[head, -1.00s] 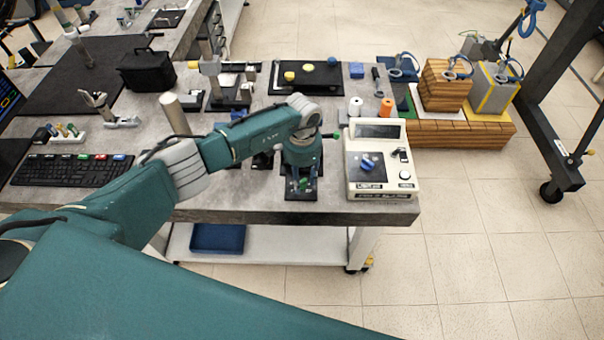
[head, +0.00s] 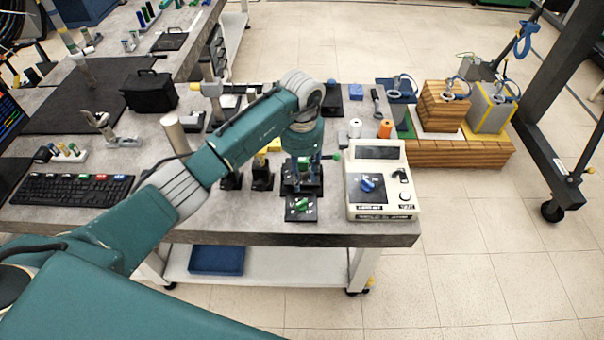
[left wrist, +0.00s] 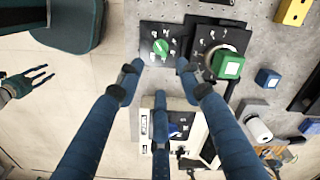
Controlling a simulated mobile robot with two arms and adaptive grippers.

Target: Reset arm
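My left gripper (head: 303,183) is over the front of the workbench (head: 270,225) in the head view. In the left wrist view its blue fingers (left wrist: 157,75) are spread with nothing between them. A green knob (head: 302,204) on a small black plate sits at the bench's front edge; the knob also shows in the left wrist view (left wrist: 160,47), beyond the fingertips. A green square-topped part (left wrist: 229,65) stands on a second black plate beside it. My right gripper (left wrist: 30,82) shows at the left of the left wrist view, its fingers spread and empty.
A beige meter box (head: 378,190) with a blue knob stands right of my left gripper. White and orange spools (head: 385,129) stand behind it. A keyboard (head: 72,189) and a black case (head: 149,91) are on the left. Open floor (head: 470,270) lies at the right.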

